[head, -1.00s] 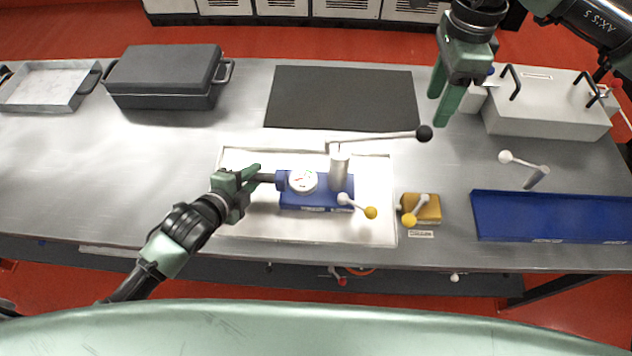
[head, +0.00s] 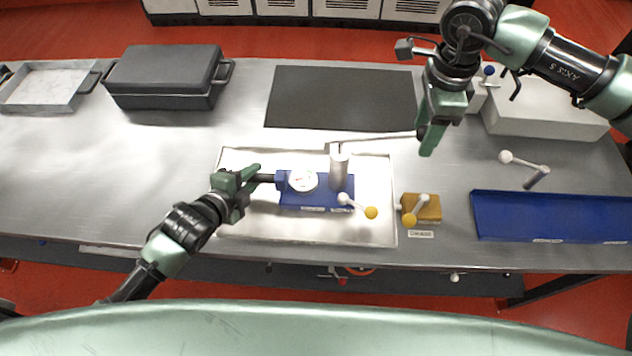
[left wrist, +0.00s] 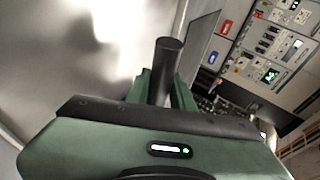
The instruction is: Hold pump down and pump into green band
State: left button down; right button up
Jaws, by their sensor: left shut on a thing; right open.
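The blue pump (head: 318,190) sits in a white tray (head: 240,228), with a round white gauge (head: 303,180) and a grey upright cylinder (head: 339,170). The gauge's needle and green band are too small to read. A long pump lever (head: 375,137) runs right from the cylinder's top. My left gripper (head: 254,175) is shut on the dark bar (head: 266,179) at the pump's left end; the bar also shows in the left wrist view (left wrist: 168,62). My right gripper (head: 428,138) is open at the lever's right end, its fingers hiding the black knob. Contact there is unclear.
A yellow-knobbed small lever (head: 358,206) is at the pump's front. A yellow block (head: 426,208) with its own lever stands right of the tray. A blue tray (head: 550,220) lies further right. A black mat (head: 340,97) and dark case (head: 164,78) are behind.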

grip_shut()
jog(key=shift+s+d+f, duration=0.1)
jog(key=shift+f, duration=1)
jog(key=shift+d+f, duration=0.1)
jog(key=shift+f, duration=1)
jog(key=shift+f, duration=0.1)
jog(key=shift+a+f, duration=0.15)
jog(key=shift+f, duration=0.85)
jog(key=shift+a+f, duration=0.1)
jog(key=shift+f, duration=0.85)
